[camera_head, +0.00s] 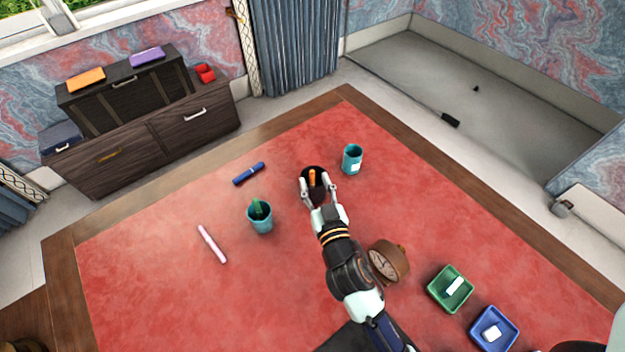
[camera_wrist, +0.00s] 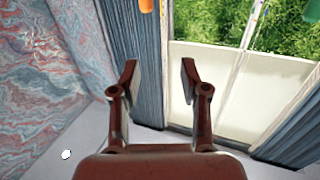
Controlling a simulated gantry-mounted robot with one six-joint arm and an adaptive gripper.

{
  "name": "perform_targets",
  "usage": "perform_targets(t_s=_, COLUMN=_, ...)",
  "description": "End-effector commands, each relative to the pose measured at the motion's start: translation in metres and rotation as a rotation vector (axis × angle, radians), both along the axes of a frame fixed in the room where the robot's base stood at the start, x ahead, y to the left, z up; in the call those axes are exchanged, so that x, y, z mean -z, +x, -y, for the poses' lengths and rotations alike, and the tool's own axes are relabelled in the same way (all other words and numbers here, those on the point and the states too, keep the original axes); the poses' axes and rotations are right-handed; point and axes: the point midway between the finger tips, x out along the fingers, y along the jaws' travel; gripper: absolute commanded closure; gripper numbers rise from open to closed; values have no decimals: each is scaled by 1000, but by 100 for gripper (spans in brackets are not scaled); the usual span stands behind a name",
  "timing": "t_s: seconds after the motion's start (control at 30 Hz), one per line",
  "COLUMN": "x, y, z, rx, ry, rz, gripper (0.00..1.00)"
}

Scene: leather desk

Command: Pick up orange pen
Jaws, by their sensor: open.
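The orange pen (camera_head: 312,177) stands in a dark round cup (camera_head: 316,170) near the middle of the red desk top. My gripper (camera_head: 318,187) is open, with its fingers spread to either side of the pen and cup in the head view. I cannot tell its height over them. In the wrist view my open gripper (camera_wrist: 159,72) has nothing between its fingers. A small orange thing (camera_wrist: 146,5) shows at that view's top edge; I cannot tell if it is the pen. The lower part of the pen is hidden.
A teal cup (camera_head: 352,160) stands right of the dark cup. Another teal cup (camera_head: 260,217) with a green item stands left. A blue pen (camera_head: 249,173) and pink pen (camera_head: 212,244) lie left. A clock (camera_head: 388,262), green tray (camera_head: 437,290) and blue tray (camera_head: 478,328) are right.

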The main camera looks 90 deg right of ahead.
Motion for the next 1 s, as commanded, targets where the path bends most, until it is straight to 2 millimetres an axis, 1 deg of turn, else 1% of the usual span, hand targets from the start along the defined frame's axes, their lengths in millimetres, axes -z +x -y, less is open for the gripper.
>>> perform_targets(t_s=0.03, x=1, y=-10, z=3, rx=17, ry=-8, rz=-1, gripper=55)
perform_targets(t_s=0.07, x=1, y=-12, z=4, rx=21, ry=-13, rz=-1, gripper=55)
perform_targets(t_s=0.17, x=3, y=-13, z=4, rx=22, ry=-18, rz=-1, gripper=55)
perform_targets(t_s=0.23, x=11, y=-13, z=4, rx=21, ry=-17, rz=-1, gripper=55)
perform_targets(t_s=0.27, x=16, y=-13, z=4, rx=21, ry=-16, rz=-1, gripper=55)
perform_targets(t_s=0.4, x=54, y=-12, z=4, rx=20, ry=-15, rz=-2, gripper=55)
perform_targets(t_s=0.5, x=78, y=-12, z=4, rx=20, ry=-15, rz=-2, gripper=55)
perform_targets(t_s=0.57, x=89, y=-12, z=4, rx=19, ry=-15, rz=-2, gripper=55)
perform_targets(t_s=0.63, x=80, y=-10, z=13, rx=21, ry=-18, rz=1, gripper=55)
perform_targets(t_s=0.7, x=81, y=-8, z=18, rx=21, ry=-16, rz=0, gripper=55)
perform_targets(t_s=0.87, x=82, y=-7, z=22, rx=20, ry=-16, rz=0, gripper=55)
perform_targets(t_s=0.93, x=80, y=-5, z=31, rx=21, ry=-17, rz=1, gripper=55)
perform_targets(t_s=1.0, x=79, y=-1, z=44, rx=21, ry=-17, rz=1, gripper=55)
